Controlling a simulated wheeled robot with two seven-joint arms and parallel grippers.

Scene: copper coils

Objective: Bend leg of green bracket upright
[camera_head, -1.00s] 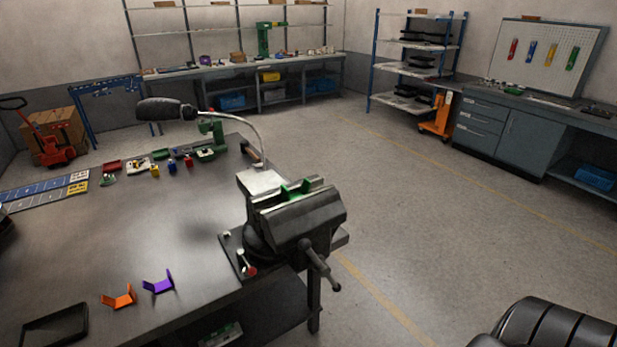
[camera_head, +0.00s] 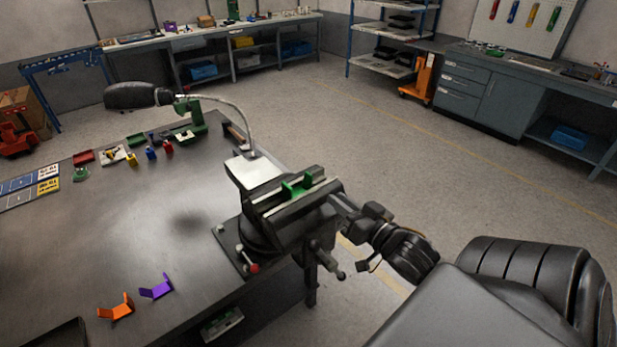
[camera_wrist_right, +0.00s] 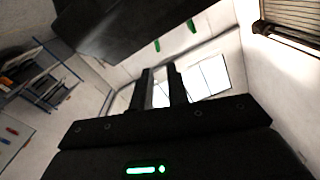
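The green bracket (camera_head: 298,187) sits in the jaws of the dark bench vise (camera_head: 285,222). In the head view its green parts show above the jaws; its lower part is hidden. My right gripper (camera_head: 338,203) is at the right side of the vise, low beside the jaws and apart from the bracket as far as I can tell. In the right wrist view, the two fingers (camera_wrist_right: 161,72) stand parallel with a narrow empty gap. Two green pieces (camera_wrist_right: 157,46) show beyond the fingertips, by a large dark vise block (camera_wrist_right: 125,25). My left gripper is not in view.
A bent orange bracket (camera_head: 117,308) and a bent purple bracket (camera_head: 157,287) lie at the table's front. A lamp arm (camera_head: 235,108) curves behind the vise. The vise handle (camera_head: 325,260) hangs near my right forearm. The middle of the table (camera_head: 120,230) is clear.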

